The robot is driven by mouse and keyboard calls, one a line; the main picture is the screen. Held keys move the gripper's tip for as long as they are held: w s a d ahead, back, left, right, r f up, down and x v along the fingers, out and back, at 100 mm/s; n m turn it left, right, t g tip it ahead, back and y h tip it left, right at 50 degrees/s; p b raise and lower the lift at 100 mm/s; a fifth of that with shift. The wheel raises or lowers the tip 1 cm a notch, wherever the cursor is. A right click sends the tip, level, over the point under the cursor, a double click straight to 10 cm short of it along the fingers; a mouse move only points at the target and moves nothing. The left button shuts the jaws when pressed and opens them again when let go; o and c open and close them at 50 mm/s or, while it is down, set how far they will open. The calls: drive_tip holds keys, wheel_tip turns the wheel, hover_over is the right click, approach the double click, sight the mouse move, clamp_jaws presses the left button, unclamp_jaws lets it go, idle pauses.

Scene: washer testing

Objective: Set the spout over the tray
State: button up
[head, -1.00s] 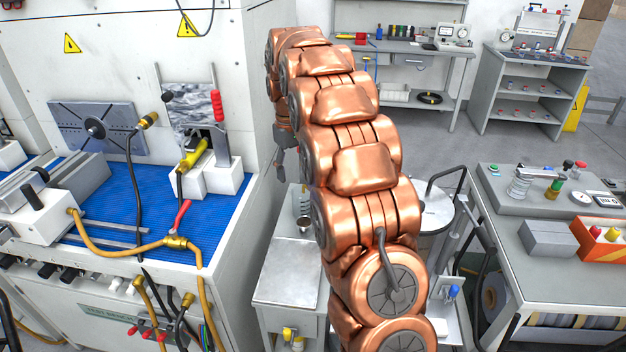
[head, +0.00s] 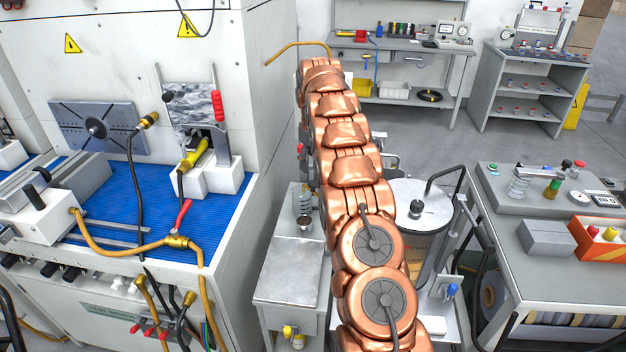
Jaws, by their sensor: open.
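A thin, bent brass-coloured tube (head: 300,44), which looks like the spout, shows above the top of my copper arm in the head view. Its free end points left and down in front of the white cabinet wall, and its lower part is hidden behind my arm. A pale shallow surface that may be the tray (head: 437,322) lies low, right of my arm, under a clear drum. I cannot tell for sure that it is the tray. My gripper is hidden behind my arm, so its hold on anything does not show.
A small metal-topped cabinet (head: 290,272) stands left of my arm. The test bench with a blue mat (head: 110,205) fills the left. The clear drum with a round lid (head: 418,204) and a grey bench (head: 570,265) stand at right. Open floor (head: 425,135) lies behind.

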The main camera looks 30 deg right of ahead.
sight(313, 183)
drive_tip(key=shift+f+p, duration=1.05)
drive_tip(key=shift+f, duration=2.5)
clamp_jaws()
